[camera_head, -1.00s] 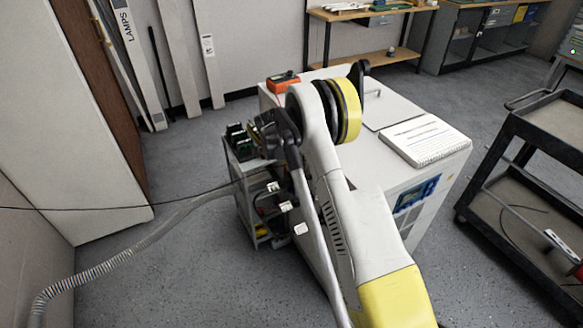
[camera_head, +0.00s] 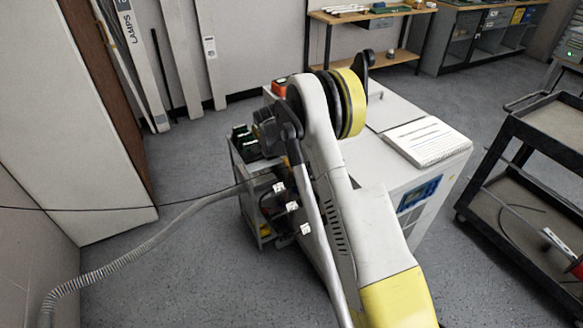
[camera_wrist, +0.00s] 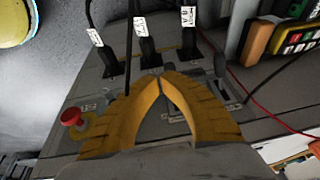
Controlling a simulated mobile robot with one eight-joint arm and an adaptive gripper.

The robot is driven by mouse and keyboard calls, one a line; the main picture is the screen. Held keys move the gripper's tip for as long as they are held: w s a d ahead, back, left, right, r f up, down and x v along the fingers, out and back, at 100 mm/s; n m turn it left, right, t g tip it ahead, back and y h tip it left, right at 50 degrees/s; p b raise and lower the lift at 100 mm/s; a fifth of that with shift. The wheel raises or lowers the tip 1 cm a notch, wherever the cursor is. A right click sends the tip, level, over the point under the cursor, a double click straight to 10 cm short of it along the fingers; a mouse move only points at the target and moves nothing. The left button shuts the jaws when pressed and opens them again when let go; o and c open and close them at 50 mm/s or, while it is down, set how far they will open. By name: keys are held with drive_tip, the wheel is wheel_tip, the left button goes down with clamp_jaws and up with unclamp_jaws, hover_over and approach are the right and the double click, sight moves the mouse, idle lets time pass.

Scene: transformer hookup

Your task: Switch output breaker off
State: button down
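My gripper (camera_wrist: 160,80) shows in the wrist view as two yellow-orange fingers with their tips together, with nothing seen between them. It is over a grey panel (camera_wrist: 110,92) that carries a red knob (camera_wrist: 72,116) on a yellow base at the left. Dark switch-like parts (camera_wrist: 222,88) sit on the panel just right of the fingertips; I cannot tell which is the output breaker, or its position. The fingers hide part of the panel. In the head view the grey unit (camera_head: 243,192) stands partly behind my arm, which hides my gripper.
Black plugs with white tags, such as the middle one (camera_wrist: 140,28), stand beyond the fingertips. An orange device with coloured keys (camera_wrist: 295,38) and a red wire are at the right. A white cabinet (camera_head: 385,172) with a notebook (camera_head: 428,141) and a black cart (camera_head: 540,125) stand right.

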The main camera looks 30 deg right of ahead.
drive_tip(key=a+r+p, duration=0.2)
drive_tip(key=a+r, duration=0.2)
drive_tip(key=a, duration=0.3)
drive_tip(key=shift+s, duration=0.35)
drive_tip(key=shift+a, duration=0.1)
